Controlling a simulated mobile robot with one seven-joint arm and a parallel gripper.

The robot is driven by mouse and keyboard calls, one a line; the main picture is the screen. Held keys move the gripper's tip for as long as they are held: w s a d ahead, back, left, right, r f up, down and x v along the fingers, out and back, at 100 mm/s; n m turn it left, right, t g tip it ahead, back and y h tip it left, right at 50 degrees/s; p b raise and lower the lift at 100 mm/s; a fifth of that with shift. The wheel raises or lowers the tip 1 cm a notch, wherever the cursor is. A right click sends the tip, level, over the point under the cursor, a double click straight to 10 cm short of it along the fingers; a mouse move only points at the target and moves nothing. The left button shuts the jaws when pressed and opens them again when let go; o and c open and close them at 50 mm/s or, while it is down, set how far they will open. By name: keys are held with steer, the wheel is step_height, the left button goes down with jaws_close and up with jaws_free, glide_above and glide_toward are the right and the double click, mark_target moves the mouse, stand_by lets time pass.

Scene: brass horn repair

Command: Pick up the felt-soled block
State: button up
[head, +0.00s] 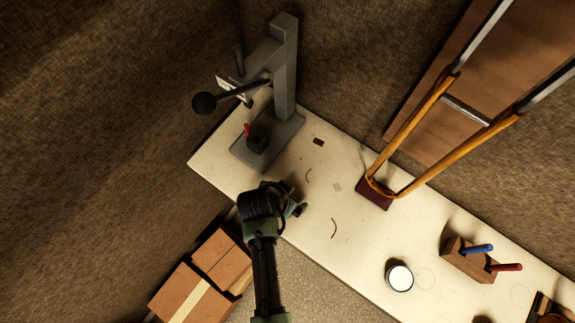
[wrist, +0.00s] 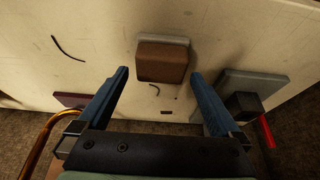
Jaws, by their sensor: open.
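The felt-soled block (wrist: 162,64) is a brown wooden block with a pale grey layer along one side. It lies on the cream bench (wrist: 215,25) in the wrist view, framed between the blue fingertips of my gripper (wrist: 160,73). The gripper is open, with a gap on both sides of the block and nothing held. How far the fingertips are above the bench is hard to tell. In the head view my gripper (head: 297,209) is over the front edge of the bench, and the block is hidden behind it.
A grey press (head: 285,75) with a red-handled part stands at the left. A maroon pad (head: 374,195) under a brass slide (head: 430,105) is to the right. A white round container (head: 399,277) and a wooden tool holder (head: 462,260) are farther right. Cardboard boxes (head: 205,280) are below.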

steer(key=shift+x, duration=1.2)
steer(key=c, duration=1.2)
steer(key=shift+c, duration=0.2)
steer(key=shift+r, duration=0.1)
step_height(320, 180, up, 10)
steer(key=shift+f+b, duration=0.1)
steer(key=shift+b, duration=0.55)
